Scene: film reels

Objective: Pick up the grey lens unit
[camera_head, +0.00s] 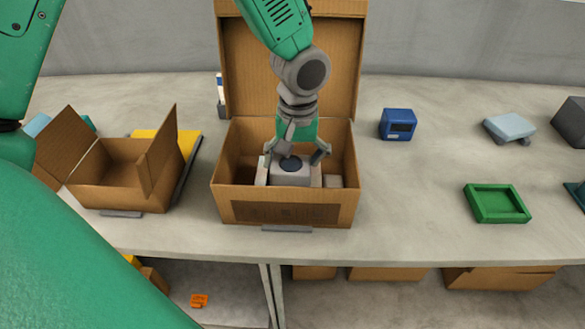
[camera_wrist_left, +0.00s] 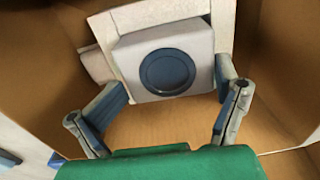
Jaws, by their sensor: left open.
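The grey lens unit (camera_head: 291,174) is a light grey block with a dark round lens on top, inside the open cardboard box (camera_head: 237,193). In the left wrist view the lens unit (camera_wrist_left: 165,62) lies face up against a pale backing piece, its round blue-grey lens toward the camera. My left gripper (camera_head: 293,157) reaches down into the box from above. Its fingers (camera_wrist_left: 168,105) are open, spread to the left and right of the unit, with nothing held. Whether a finger touches the unit, I cannot tell. My right gripper is not in view.
The box walls surround my left gripper closely, and its lid (camera_head: 239,70) stands upright behind. A smaller open box (camera_head: 105,186) stands at the left. A blue device (camera_head: 398,124) and a green tray (camera_head: 496,203) lie at the right, with bare table between them.

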